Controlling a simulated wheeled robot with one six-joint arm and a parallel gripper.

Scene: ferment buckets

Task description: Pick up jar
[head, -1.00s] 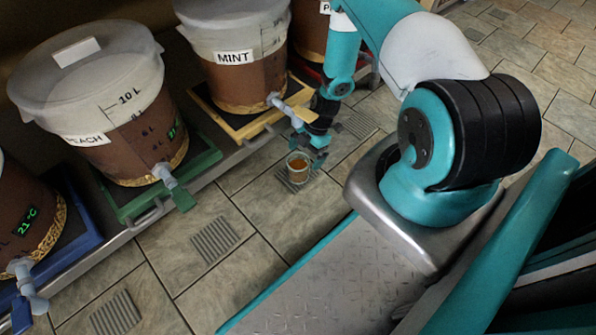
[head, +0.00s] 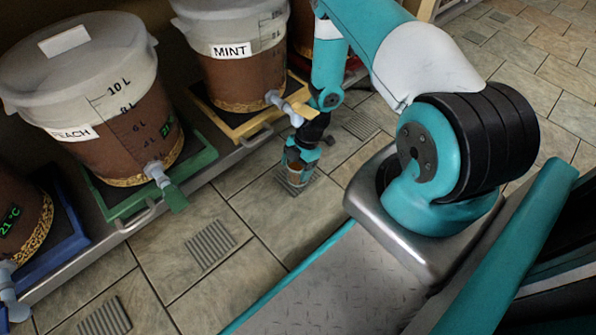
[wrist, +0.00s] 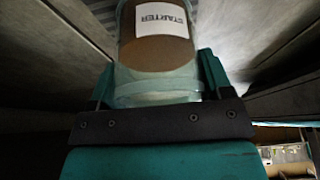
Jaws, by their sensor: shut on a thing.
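The jar (wrist: 158,62) is clear glass with brown contents and a white label reading STARTER, seen upside down in the wrist view. In the head view the jar (head: 294,157) is small and partly hidden by my gripper (head: 297,165). My gripper is shut on the jar, with its teal fingers at either side of the glass in the wrist view (wrist: 158,85). The jar is over a floor grate below the MINT bucket's tap. I cannot tell whether it touches the floor.
The MINT bucket (head: 240,75) stands on a yellow-edged tray (head: 240,130), its tap sticking out close to my arm. The PEACH bucket (head: 130,130) stands on a green tray (head: 205,157). Another bucket (head: 25,220) is on a blue tray at left. Tiled floor (head: 265,235) in front is clear.

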